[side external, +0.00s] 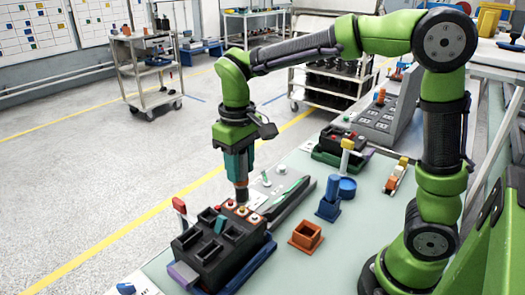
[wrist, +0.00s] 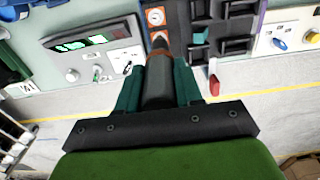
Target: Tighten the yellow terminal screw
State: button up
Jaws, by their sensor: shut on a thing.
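My gripper (side external: 239,170) points straight down over the terminal row of a dark breaker block (side external: 207,250). Its green fingers are shut on a dark grey screwdriver-like tool (wrist: 158,88), also in the side view (side external: 241,194). The tool's tip is over or at an orange-rimmed terminal (wrist: 160,52); contact cannot be told. A white-faced screw terminal (wrist: 155,17) is beside it. Small round terminals (side external: 254,218) line the block's edge in the side view. Which one is yellow is too small to tell, and the tool partly hides the one under it.
A red lever (side external: 180,206) stands at the block's left side. A meter with a green display (wrist: 85,42) lies beside the block. A blue holder (side external: 329,205), an orange open box (side external: 306,236) and a green-based unit (side external: 338,147) stand on the bench.

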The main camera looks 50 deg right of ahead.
jog(key=shift+r, duration=1.7)
